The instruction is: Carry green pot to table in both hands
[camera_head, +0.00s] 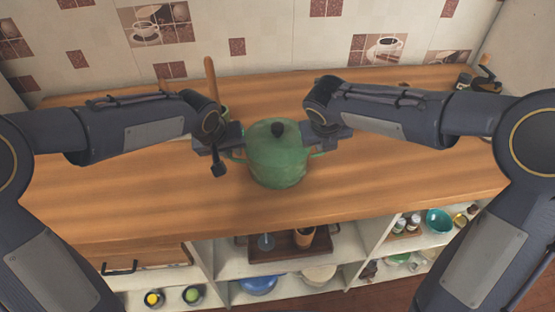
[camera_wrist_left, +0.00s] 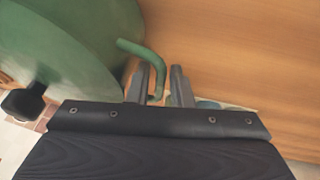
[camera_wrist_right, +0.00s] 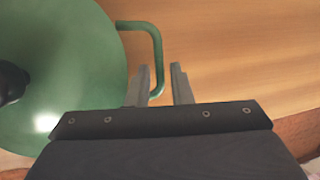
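The green pot (camera_head: 277,160), with a green lid and a dark knob, stands upright on the wooden counter (camera_head: 130,195), near its front edge. My left gripper (camera_head: 228,146) is at the pot's left side; in the left wrist view its two fingers (camera_wrist_left: 162,84) are apart, with the green loop handle (camera_wrist_left: 140,50) reaching between them. My right gripper (camera_head: 322,142) is at the pot's right side; in the right wrist view its fingers (camera_wrist_right: 161,84) are apart, with the other handle (camera_wrist_right: 155,45) between them. Both handles sit closer to one finger, and a gap shows beside each.
A dark object with a wooden handle (camera_head: 484,76) stands at the counter's back right. Open shelves below hold bowls, jars and a brown tray (camera_head: 290,251). The counter's front left is clear.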

